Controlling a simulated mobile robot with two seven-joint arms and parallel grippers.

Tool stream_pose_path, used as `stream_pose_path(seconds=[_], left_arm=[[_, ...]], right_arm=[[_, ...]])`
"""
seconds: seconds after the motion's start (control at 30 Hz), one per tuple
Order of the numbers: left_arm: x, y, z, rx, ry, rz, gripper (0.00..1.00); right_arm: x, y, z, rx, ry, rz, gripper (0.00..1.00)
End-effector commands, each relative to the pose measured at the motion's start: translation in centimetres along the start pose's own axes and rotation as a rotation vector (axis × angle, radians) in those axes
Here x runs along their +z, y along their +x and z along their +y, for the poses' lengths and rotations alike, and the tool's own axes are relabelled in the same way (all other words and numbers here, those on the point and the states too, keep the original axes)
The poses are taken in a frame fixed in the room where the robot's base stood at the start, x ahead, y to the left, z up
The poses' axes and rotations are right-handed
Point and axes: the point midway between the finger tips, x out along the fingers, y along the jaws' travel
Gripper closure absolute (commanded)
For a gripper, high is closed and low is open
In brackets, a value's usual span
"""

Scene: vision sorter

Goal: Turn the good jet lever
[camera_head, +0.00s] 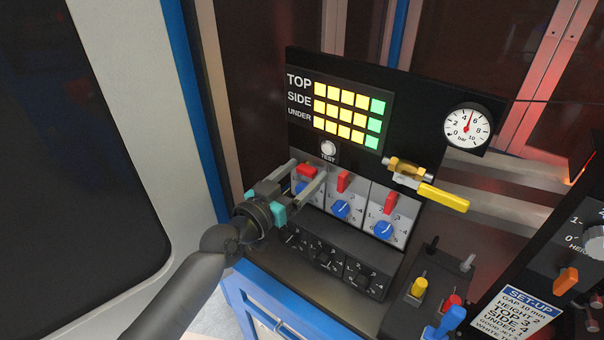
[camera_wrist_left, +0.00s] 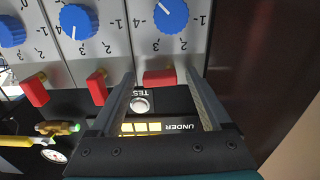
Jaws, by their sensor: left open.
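Three red levers stand above blue knobs on the white modules of a black panel. The left red lever (camera_head: 307,170) lies crosswise; the middle red lever (camera_head: 343,181) and right red lever (camera_head: 390,202) stand upright. My left gripper (camera_head: 311,168) is open at the left module, with its fingers on either side of the left lever. In the left wrist view, the left red lever (camera_wrist_left: 159,77) shows between the fingertips; contact cannot be told. No readable label shows which lever is the good jet one. My right gripper is not in view.
A white TEST button (camera_head: 328,148) sits just above the fingers, below yellow and green lamps. A yellow valve handle (camera_head: 443,196) and a gauge (camera_head: 467,128) are at the right. Small coloured levers (camera_head: 419,287) and a SET-UP card (camera_head: 520,308) stand at lower right.

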Motion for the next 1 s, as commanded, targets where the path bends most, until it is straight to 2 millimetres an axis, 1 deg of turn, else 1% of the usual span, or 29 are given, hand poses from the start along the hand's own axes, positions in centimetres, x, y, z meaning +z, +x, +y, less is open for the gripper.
stream_pose_path(seconds=[0.2, 0.9, 1.0], left_arm=[[0.00, 0.01, 0.02, 0.000, -0.001, 0.000, 0.20], [0.03, -0.02, 0.03, 0.001, -0.001, 0.000, 0.99], [0.03, -0.02, 0.04, 0.001, -0.001, 0.000, 1.00]], right_arm=[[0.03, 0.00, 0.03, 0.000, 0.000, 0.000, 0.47], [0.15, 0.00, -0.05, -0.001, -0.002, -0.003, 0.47], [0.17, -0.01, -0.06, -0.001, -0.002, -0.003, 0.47]])
